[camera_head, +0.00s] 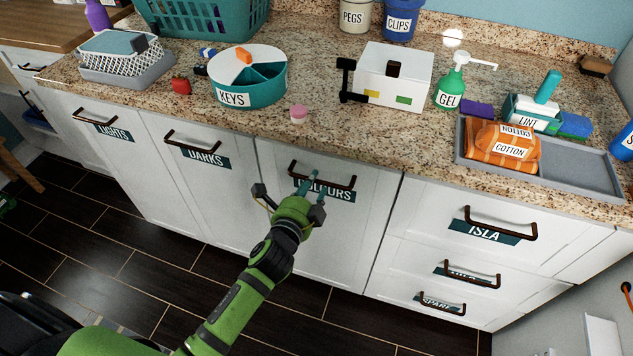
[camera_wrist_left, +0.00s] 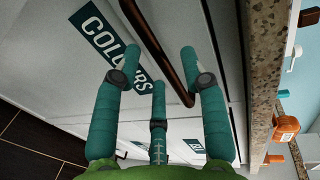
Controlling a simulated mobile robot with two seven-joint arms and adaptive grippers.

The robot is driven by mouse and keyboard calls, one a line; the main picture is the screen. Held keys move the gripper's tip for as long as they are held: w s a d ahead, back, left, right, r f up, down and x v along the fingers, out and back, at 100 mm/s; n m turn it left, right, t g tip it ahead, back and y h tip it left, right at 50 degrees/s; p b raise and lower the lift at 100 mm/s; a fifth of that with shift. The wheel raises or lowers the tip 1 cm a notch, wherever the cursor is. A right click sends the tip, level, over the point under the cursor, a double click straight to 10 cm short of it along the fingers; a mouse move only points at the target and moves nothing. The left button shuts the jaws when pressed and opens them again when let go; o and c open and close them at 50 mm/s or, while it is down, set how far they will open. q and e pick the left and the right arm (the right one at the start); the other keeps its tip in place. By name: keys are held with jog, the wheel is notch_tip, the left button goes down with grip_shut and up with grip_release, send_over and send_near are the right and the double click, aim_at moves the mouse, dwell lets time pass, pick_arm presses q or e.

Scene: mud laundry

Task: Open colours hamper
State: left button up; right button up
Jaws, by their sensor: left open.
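The colours hamper (camera_head: 330,226) is a white front panel with a dark bar handle (camera_head: 322,176) and a teal COLOURS label, and it looks shut. My left gripper (camera_head: 309,187), green with teal fingers, is in front of the handle and hides part of the label. In the left wrist view, the gripper (camera_wrist_left: 159,66) has its fingers spread and empty. The handle (camera_wrist_left: 158,52) runs slantwise between the two outer fingers there, close to the right one; I cannot tell whether they touch. The label (camera_wrist_left: 100,38) shows behind the left finger. My right gripper is not in view.
The DARKS hamper (camera_head: 205,205) is on the left and the ISLA drawer (camera_head: 500,228) on the right, both shut. The granite worktop (camera_head: 330,130) above holds a KEYS tub (camera_head: 265,92), a white box (camera_head: 405,65) and a grey tray (camera_head: 580,172). Dark floor (camera_head: 100,235) is clear in front.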

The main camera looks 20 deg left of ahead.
pick_arm(q)
jog(key=shift+x, duration=1.35)
jog(key=shift+d, duration=0.15)
grip_shut()
jog(key=shift+s, duration=0.15)
